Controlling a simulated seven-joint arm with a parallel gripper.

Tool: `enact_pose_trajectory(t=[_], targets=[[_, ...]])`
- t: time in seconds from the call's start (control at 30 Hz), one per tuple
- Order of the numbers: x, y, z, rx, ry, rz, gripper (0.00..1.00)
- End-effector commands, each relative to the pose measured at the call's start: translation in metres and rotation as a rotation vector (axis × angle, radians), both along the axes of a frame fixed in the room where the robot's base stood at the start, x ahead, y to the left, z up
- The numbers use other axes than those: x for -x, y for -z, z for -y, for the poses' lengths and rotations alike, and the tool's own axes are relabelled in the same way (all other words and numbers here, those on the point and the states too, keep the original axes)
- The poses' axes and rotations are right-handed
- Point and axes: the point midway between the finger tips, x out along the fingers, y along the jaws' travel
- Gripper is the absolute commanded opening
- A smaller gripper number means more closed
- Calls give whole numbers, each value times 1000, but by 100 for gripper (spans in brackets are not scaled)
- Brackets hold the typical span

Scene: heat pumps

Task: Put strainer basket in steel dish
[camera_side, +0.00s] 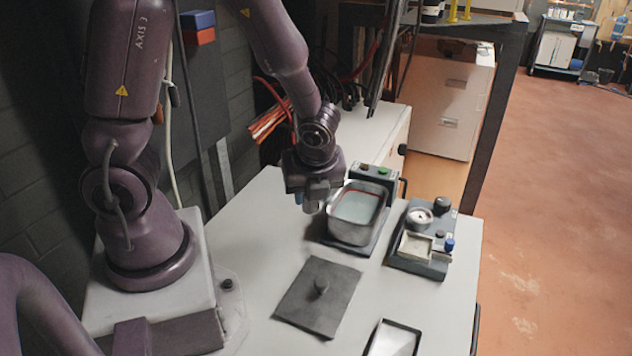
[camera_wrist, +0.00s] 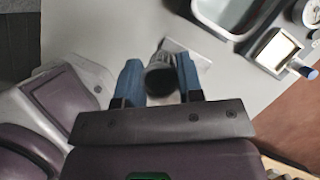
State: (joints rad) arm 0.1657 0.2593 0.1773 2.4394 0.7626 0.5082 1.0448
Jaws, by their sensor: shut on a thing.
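My gripper (camera_wrist: 158,72) has its two blue fingers shut on a grey cylindrical thing with a dark round top, which I take to be the strainer basket (camera_wrist: 161,78). In the side view my gripper (camera_side: 313,207) is just left of the steel dish, and its fingers and load are small and partly unclear. The steel dish (camera_side: 335,232) is an oblong metal pan holding pale greenish liquid. Its rim also shows at the top right of the wrist view (camera_wrist: 205,25). The basket is outside the dish.
The dish stands on a dark base with a control box (camera_side: 373,174) behind it. A dark device (camera_side: 420,262) with a gauge and small tray is to the right. A dark square plate with a knob (camera_side: 318,298) and a pale tray (camera_side: 393,340) lie in front.

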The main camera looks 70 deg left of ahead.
Motion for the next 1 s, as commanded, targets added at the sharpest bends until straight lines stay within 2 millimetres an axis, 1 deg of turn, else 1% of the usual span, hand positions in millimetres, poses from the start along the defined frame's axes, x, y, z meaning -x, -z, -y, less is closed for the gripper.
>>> enact_pose_trajectory(t=[0.03, 0.07, 0.17, 0.2, 0.23, 0.27, 0.3, 0.37, 0.4, 0.5, 0.6, 0.63, 0.73, 0.87, 1.0], targets=[[-4, 6, 14, 0, 55, -3, 11], [-7, 9, 23, -1, 88, -4, 11], [-22, 23, 64, -2, 213, -5, 11], [-28, 30, 83, -2, 257, -5, 11], [-31, 35, 97, -2, 289, -5, 11], [-34, 39, 111, -1, 316, -4, 11], [-37, 45, 128, -1, 349, -4, 11], [-40, 54, 155, 0, 390, -3, 11], [-41, 60, 171, 0, 413, -2, 11], [-41, 72, 206, 0, 447, -1, 11], [-43, 79, 232, 1, 449, 1, 11], [-44, 80, 237, 1, 441, 0, 11], [-50, 78, 243, 3, 405, 3, 11], [-51, 81, 243, -1, 370, -1, 11], [-51, 93, 243, -1, 370, -2, 11]])
